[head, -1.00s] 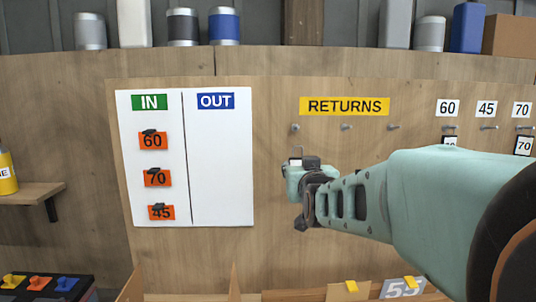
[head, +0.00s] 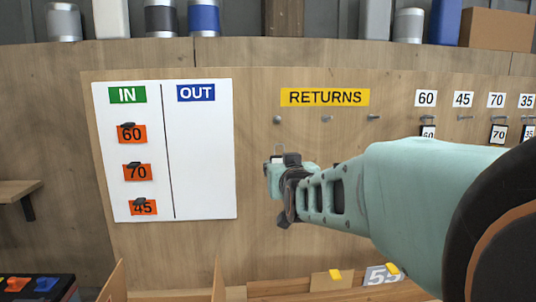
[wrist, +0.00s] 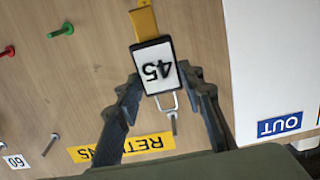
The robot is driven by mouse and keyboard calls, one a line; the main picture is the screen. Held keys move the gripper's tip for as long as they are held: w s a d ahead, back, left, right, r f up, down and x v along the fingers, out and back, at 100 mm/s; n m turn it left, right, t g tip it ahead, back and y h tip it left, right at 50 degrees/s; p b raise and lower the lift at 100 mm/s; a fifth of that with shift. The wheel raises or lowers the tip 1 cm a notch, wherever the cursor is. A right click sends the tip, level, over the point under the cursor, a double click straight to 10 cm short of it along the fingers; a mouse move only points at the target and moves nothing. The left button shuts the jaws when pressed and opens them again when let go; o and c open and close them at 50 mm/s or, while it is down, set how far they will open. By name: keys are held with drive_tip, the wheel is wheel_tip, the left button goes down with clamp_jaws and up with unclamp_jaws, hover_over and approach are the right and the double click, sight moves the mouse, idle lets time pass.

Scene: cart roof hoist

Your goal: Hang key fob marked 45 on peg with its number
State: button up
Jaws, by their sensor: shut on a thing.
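My gripper (head: 274,178) is in front of the board, below the leftmost RETURNS peg (head: 277,119). In the wrist view my gripper (wrist: 160,80) is shut on the key fob marked 45 (wrist: 158,66), a white plate with a dark frame. It looks upside down there, with its wire loop (wrist: 168,103) near a metal peg (wrist: 174,124); I cannot tell whether they touch. In the head view the fob's face is hidden. The 45 label (head: 463,99) is at the right, above a peg (head: 465,117) with no fob visible on it.
Fobs marked 60 (head: 428,132) and 70 (head: 499,134) hang beside the 45 peg. The IN/OUT board (head: 205,160) is at left with orange tags. Red (wrist: 7,51) and green (wrist: 62,31) pegs show in the wrist view. Bins (head: 235,292) stand below.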

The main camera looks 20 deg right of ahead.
drive_tip(key=shift+t, duration=0.8)
drive_tip(key=shift+w+d+r+p, duration=0.1)
drive_tip(key=shift+w+r+p, duration=0.3)
drive_tip(key=shift+r, duration=0.9)
drive_tip(key=shift+w+d+r+p, duration=0.2)
drive_tip(key=shift+w+r, duration=0.25)
drive_tip(key=shift+r, duration=0.9)
drive_tip(key=shift+w+d+r+p, duration=0.1)
drive_tip(key=shift+w+r+p, duration=0.35)
drive_tip(key=shift+r, duration=0.85)
drive_tip(key=shift+f, duration=0.1)
